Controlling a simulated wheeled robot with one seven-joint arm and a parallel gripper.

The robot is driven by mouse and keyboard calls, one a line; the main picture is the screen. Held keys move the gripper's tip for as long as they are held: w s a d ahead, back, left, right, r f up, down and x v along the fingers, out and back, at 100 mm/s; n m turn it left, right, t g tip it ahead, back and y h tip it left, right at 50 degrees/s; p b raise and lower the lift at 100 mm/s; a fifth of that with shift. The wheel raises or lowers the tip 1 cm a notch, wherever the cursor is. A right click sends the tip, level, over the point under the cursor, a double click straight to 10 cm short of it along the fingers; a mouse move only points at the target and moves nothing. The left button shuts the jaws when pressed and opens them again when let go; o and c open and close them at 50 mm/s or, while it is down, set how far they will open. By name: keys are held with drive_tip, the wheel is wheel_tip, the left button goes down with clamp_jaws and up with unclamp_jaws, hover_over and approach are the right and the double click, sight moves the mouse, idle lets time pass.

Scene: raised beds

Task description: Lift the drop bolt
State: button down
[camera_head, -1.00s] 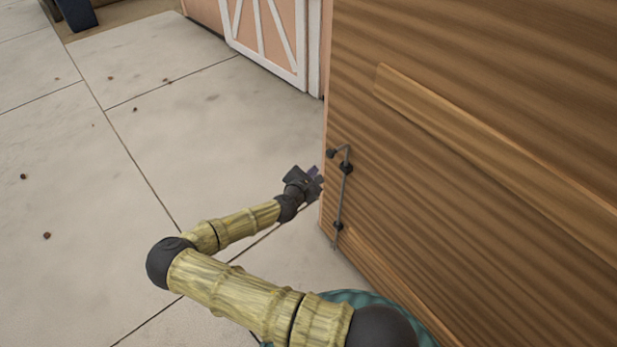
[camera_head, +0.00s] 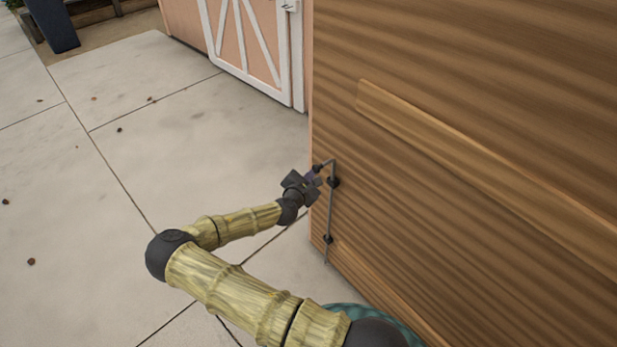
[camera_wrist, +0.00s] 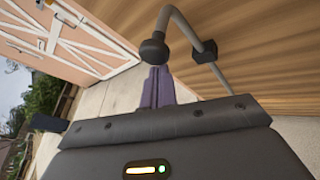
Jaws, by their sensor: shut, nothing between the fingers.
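The drop bolt (camera_head: 331,215) is a thin grey rod mounted upright on the brown wooden gate (camera_head: 400,190), near its left edge. Its top bends over into a handle with a dark round knob, and two dark guides hold the rod. My gripper (camera_head: 314,177) is at the bolt's top, close to the knob. In the wrist view, the purple fingers (camera_wrist: 158,88) are together with nothing between them, their tips just below the knob (camera_wrist: 153,51). Whether they touch the knob is unclear. The bolt's lower end (camera_head: 326,261) is near the gate's bottom.
A pink shed door with white trim (camera_head: 250,45) stands behind, beyond the gate's edge. A raised wooden batten (camera_head: 450,150) crosses the gate. The paved ground (camera_head: 190,130) to the left is open, with small scattered debris.

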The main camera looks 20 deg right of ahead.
wheel_tip(320, 180, up, 8)
drive_tip(key=p, duration=0.4)
drive_tip(key=shift+f+p, duration=0.2)
drive_tip(key=shift+p, duration=0.2)
wheel_tip(320, 180, down, 4)
drive_tip(key=w+a+b, duration=0.1)
drive_tip(key=w+b, duration=0.1)
drive_tip(key=b, duration=0.2)
drive_tip(key=v, duration=1)
drive_tip(key=shift+s+r+p, duration=0.15)
drive_tip(key=shift+r+p, duration=0.1)
drive_tip(key=shift+p, duration=0.2)
